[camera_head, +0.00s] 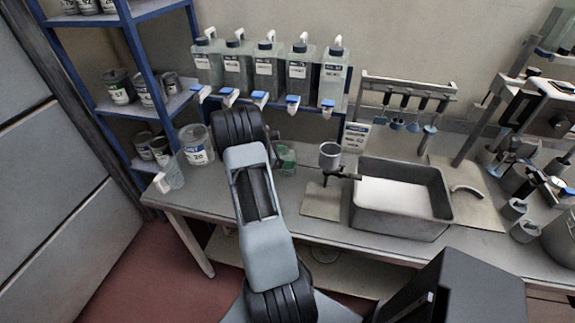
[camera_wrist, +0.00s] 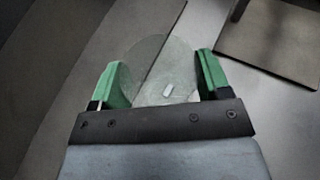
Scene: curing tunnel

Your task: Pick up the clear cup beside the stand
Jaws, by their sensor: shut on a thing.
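The clear cup (camera_wrist: 158,62) shows in the wrist view as a see-through round shape between two green fingers. My gripper (camera_wrist: 157,80) is shut on it, one finger at each side. In the head view my gripper (camera_head: 285,158) is over the bench, left of the stand, partly hidden by my arm. The cup can hardly be made out there. The stand has a grey base plate (camera_head: 322,204) and a grey funnel-like vessel (camera_head: 330,154) above it. The plate also shows at the upper right of the wrist view (camera_wrist: 275,38). I cannot tell whether the cup touches the bench.
A grey tray (camera_head: 398,223) with white contents stands right of the stand. A labelled can (camera_head: 196,144) and a clear beaker (camera_head: 171,172) stand to the left. Several labelled bottles (camera_head: 265,68) line a rack behind. A blue shelf (camera_head: 135,50) holds cans. A small rack with hanging tools (camera_head: 408,84) stands behind the tray.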

